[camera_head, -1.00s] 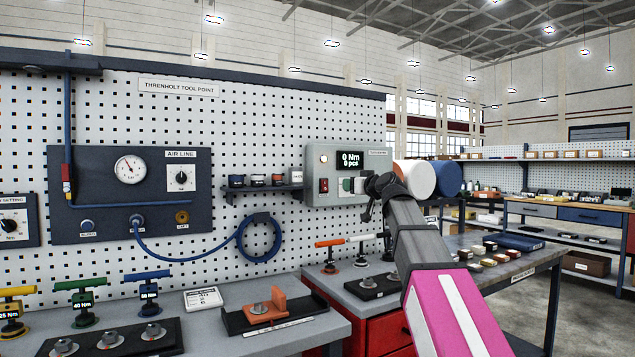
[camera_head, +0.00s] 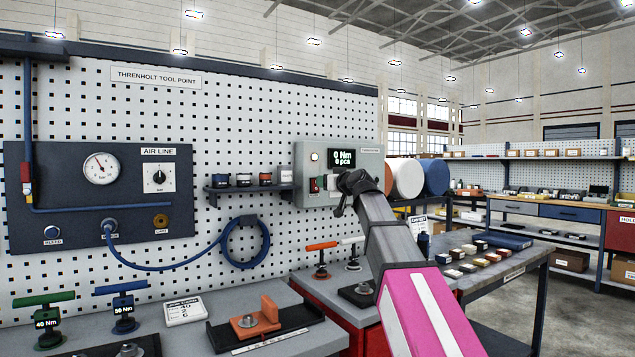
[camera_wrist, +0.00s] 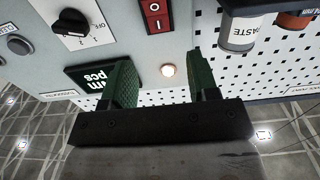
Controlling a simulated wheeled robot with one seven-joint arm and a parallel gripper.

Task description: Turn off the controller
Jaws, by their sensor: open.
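The grey controller box (camera_head: 310,195) hangs on the pegboard in the head view, its display (camera_head: 341,159) lit with "0 Nm 0 pcs". A red rocker switch (camera_head: 314,185) sits at its lower left; the wrist view shows this switch (camera_wrist: 155,15) upside down, with I and O marks. A pale lamp (camera_wrist: 167,71) glows near it, and a black knob (camera_wrist: 72,21) with an OFF label is at upper left. My gripper (camera_wrist: 158,60) is open and empty, its green fingers pointing at the panel. In the head view my wrist hides the box's lower right.
A shelf with several small jars (camera_head: 243,180) is left of the controller; one paste jar (camera_wrist: 241,30) shows close in the wrist view. A blue hose (camera_head: 246,243) hangs lower left. T-handled tools (camera_head: 321,250) stand on the bench below. Large drums (camera_head: 404,178) are behind, right.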

